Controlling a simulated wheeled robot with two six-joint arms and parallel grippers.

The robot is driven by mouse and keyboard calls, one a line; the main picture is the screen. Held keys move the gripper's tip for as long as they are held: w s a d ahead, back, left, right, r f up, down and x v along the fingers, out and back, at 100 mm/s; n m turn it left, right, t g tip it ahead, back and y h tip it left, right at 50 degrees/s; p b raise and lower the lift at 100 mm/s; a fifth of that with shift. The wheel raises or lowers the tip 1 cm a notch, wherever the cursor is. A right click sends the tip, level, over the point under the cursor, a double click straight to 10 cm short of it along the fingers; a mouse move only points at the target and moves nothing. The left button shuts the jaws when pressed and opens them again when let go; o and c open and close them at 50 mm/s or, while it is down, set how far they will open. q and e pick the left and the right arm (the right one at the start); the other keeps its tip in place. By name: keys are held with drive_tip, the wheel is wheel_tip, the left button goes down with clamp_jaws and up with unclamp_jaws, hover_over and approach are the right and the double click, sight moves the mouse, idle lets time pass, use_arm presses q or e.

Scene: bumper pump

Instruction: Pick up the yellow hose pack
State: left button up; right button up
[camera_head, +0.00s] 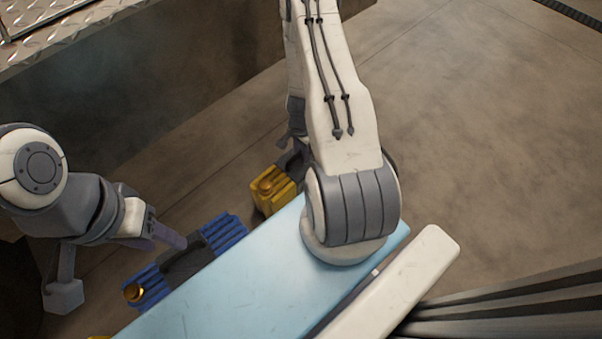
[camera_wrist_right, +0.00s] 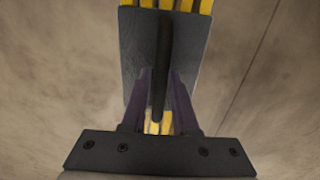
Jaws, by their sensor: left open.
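The yellow hose pack (camera_head: 283,195) shows in the head view behind the light blue panel, partly hidden by the panel and my right arm. In the right wrist view its yellow hoses (camera_wrist_right: 190,6) run under a dark plate (camera_wrist_right: 134,45) with a dark upright handle (camera_wrist_right: 163,55). My right gripper (camera_wrist_right: 161,92) has its two purple fingers close on either side of this handle and looks shut on it. I cannot tell whether the pack is off the floor. My left gripper (camera_head: 165,238) is open and empty, near the blue hose pack (camera_head: 225,232).
The blue hose pack has a dark middle and a brass end. The light blue panel (camera_head: 230,290) fills the lower middle, with a white bar beside it. A metal tread-plate platform (camera_head: 60,35) stands at upper left. The concrete floor (camera_head: 490,130) is clear at right.

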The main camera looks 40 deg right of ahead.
clamp_jaws()
idle(1.2)
